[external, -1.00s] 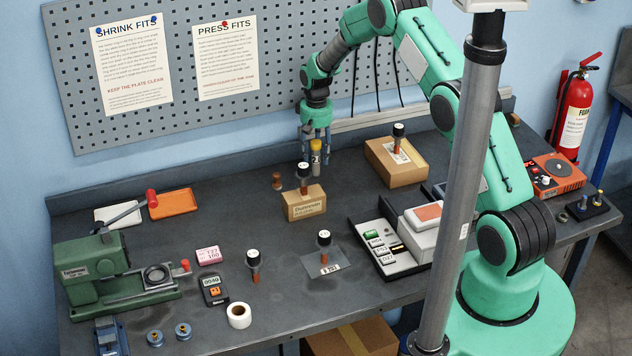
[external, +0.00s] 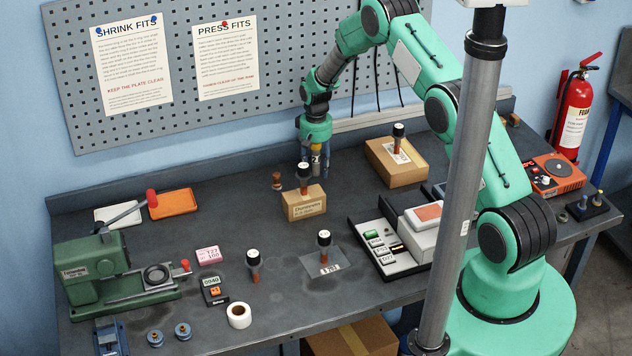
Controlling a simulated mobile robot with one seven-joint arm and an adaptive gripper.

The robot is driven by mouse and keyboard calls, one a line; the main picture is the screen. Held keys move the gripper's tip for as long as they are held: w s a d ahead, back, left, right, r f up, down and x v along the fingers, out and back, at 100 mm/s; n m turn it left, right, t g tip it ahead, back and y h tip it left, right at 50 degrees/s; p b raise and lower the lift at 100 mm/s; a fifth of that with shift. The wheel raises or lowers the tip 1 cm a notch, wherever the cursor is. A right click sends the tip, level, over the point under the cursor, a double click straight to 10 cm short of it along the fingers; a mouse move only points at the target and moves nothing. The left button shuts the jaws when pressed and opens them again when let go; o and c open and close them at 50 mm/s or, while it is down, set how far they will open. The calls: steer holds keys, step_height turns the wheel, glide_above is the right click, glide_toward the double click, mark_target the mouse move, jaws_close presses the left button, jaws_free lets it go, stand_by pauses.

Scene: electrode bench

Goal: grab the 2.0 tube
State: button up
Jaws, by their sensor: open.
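No 2.0 marking can be read on anything here. Several small reddish-brown pieces with black, white-topped heads stand about: one on the small cardboard box (external: 303,205), one on the larger box (external: 386,168), one upright on the bench (external: 254,265), and one on a grey plate (external: 324,245). My gripper (external: 316,164) is open, pointing down just behind the small box. A small yellow-and-grey thing (external: 316,158) shows between its fingers; I cannot tell exactly what it is. The piece on the small box (external: 303,179) partly covers the view of the fingers.
A brown knob-like piece (external: 278,181) stands left of my gripper. A green press (external: 92,270), orange tray (external: 174,204), pink block (external: 209,254), meter (external: 214,291) and white roll (external: 239,315) are at left.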

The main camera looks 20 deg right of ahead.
stand_by(0.3)
jaws_close()
steer(key=shift+r, duration=0.1)
steer(key=shift+w+r, duration=0.1)
steer(key=shift+r, duration=1)
steer(key=shift+s+r+b, duration=0.3)
steer(key=shift+s+r, duration=0.2)
steer(key=shift+r, duration=0.15)
steer(key=s, duration=0.5)
steer(key=s+d+r, duration=0.1)
steer(key=s, duration=0.4)
steer(key=s+d+b, duration=0.1)
steer(key=s, duration=0.4)
steer(key=shift+r, duration=0.2)
